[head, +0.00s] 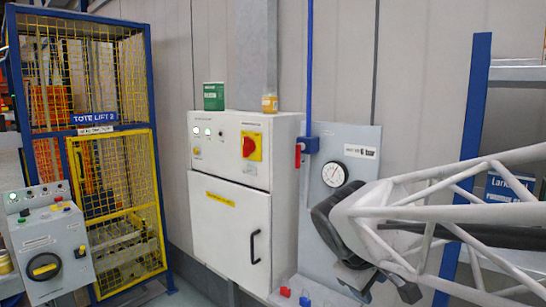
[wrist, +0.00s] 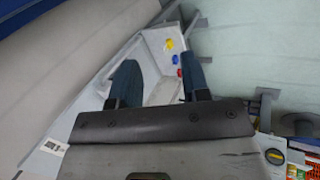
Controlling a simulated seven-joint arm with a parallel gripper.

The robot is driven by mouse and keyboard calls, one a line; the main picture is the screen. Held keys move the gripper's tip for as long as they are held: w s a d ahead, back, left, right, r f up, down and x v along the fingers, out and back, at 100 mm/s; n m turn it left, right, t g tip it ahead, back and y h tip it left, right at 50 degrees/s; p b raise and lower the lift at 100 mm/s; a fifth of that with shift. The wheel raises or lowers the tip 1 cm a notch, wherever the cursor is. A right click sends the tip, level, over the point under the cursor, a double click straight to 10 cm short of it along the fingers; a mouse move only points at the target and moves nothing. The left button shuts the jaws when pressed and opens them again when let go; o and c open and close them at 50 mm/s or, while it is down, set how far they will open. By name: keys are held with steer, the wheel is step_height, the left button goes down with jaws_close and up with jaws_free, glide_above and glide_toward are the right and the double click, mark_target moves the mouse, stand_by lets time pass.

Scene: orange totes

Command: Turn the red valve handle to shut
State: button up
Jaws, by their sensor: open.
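The red valve handle (head: 298,155) hangs downward beside the blue valve body (head: 309,145) on the blue pipe (head: 309,60). It is at the upper left of the grey gauge panel (head: 365,150). My gripper (head: 385,290) is lower and to the right of the valve, in front of the panel's lower part, apart from the handle. In the wrist view my gripper (wrist: 160,68) shows two dark blue fingers spread apart with nothing held. I cannot make out the valve handle in the wrist view.
Small red (wrist: 179,72), blue (wrist: 174,58) and yellow (wrist: 169,44) pieces lie beyond the fingers.

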steer(key=w+r+n+t+h, duration=0.1)
steer(key=w+r+n+h, duration=0.3)
steer(key=w, duration=0.8)
steer(key=n+t+h, duration=0.4)
steer(key=n+t, duration=0.5)
steer(key=n, duration=0.7)
glide_toward(296, 156)
steer(key=x, duration=0.3)
steer(key=shift+w+d, duration=0.1)
steer(key=shift+d, duration=0.1)
steer(key=shift+x, duration=3.8)
jaws_close()
